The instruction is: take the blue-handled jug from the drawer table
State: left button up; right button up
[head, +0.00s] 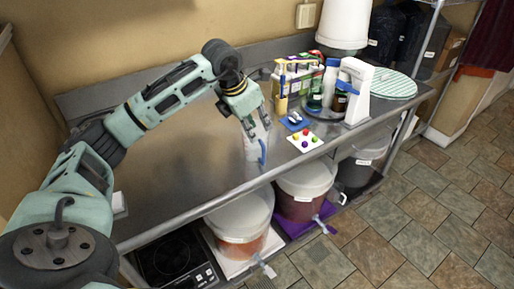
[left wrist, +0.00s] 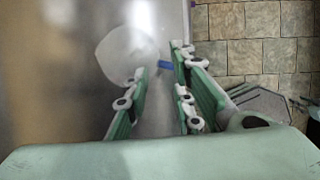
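The clear jug (head: 251,148) with a blue handle (head: 262,152) stands on the steel table (head: 180,170) near its front edge. In the left wrist view the jug (left wrist: 122,52) shows as a pale round shape, with its blue handle (left wrist: 166,66) on the right side. My left gripper (head: 257,122) is above the jug, pointing down. In the left wrist view its fingers (left wrist: 160,82) are apart, with the handle in line with the gap between them. I cannot tell whether they touch it. My right gripper is not in view.
A white tray with coloured balls (head: 305,141), a blue mat (head: 295,121), bottles and a white device (head: 356,92) stand to the right. White buckets (head: 240,222) and a black hob (head: 172,262) are below. The table's left part is clear.

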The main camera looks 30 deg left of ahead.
aim_at(262, 143)
pick_arm(q)
jog(key=f, duration=0.1)
jog(key=w+f, duration=0.1)
jog(key=f, duration=0.1)
jog(key=w+f, duration=0.1)
jog(key=shift+w+a+f+b, duration=0.1)
jog(key=shift+a+f+b, duration=0.1)
jog(key=shift+a+b, duration=0.15)
jog(key=p+x, duration=0.1)
jog(key=x, duration=0.4)
jog(key=shift+f, duration=0.3)
jog(key=shift+c, duration=0.6)
jog(key=c, duration=0.4)
grip_shut()
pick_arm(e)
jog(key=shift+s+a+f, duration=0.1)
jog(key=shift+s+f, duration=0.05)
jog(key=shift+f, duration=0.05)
